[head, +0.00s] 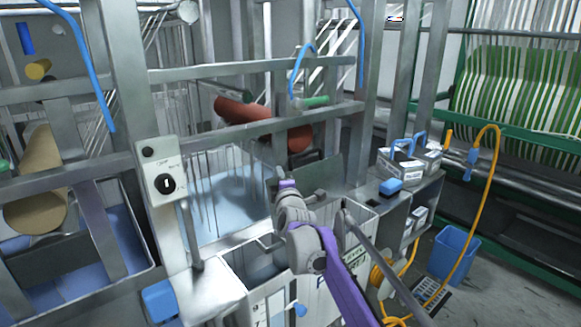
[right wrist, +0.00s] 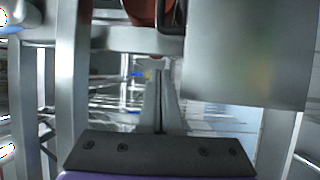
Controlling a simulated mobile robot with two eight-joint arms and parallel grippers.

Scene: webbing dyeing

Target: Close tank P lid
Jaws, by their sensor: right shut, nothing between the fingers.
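Tank P (head: 338,292) is a pale metal box with dark lettering on its front, low in the middle of the head view; its top looks open. A flat grey plate that looks like its lid (head: 325,175) stands raised at the back of the tank. In the right wrist view the grey plate (right wrist: 245,50) fills the upper right. My right gripper (head: 284,174) is shut and empty in front of the plate's left part. Its fingers (right wrist: 158,100) are together, left of the plate; contact cannot be told. My arm hides part of the tank. My left gripper is not in view.
A metal frame with horizontal rails (head: 250,67) stands behind the tank. A switch box (head: 160,168) is on a post at left. A shelf with white boxes (head: 405,165), an orange hose (head: 468,262) and a blue bin (head: 453,255) are at right.

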